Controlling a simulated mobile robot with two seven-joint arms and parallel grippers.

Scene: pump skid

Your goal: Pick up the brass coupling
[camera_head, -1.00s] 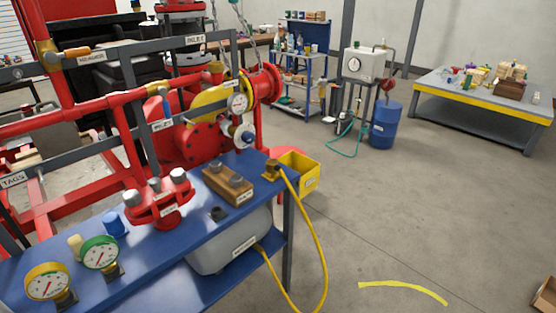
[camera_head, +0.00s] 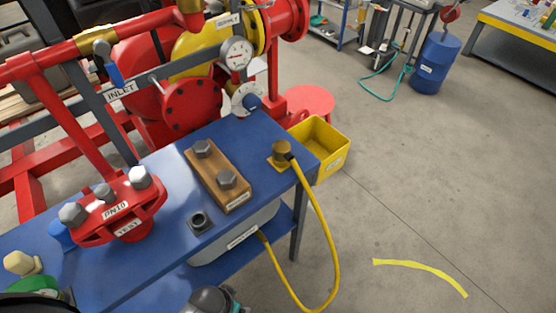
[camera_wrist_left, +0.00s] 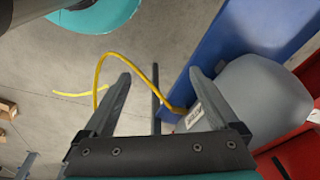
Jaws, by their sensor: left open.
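The brass coupling (camera_head: 281,150) sits on a small yellowish plate at the right end of the blue bench (camera_head: 150,272). A yellow hose (camera_head: 326,230) runs from it over the bench edge and loops down. In the left wrist view my left gripper (camera_wrist_left: 159,74) is open, with nothing between its fingers. The hose (camera_wrist_left: 156,80) shows beyond the fingers, and the coupling cannot be made out there. I cannot see the left fingertips in the head view. My right gripper is in neither view.
A yellow bin (camera_head: 325,142) is at the bench's right end. A wooden block with bolts (camera_head: 217,177), a nut (camera_head: 199,221) and a red flange (camera_head: 118,209) stand on the bench. A grey tank (camera_wrist_left: 262,98) is below.

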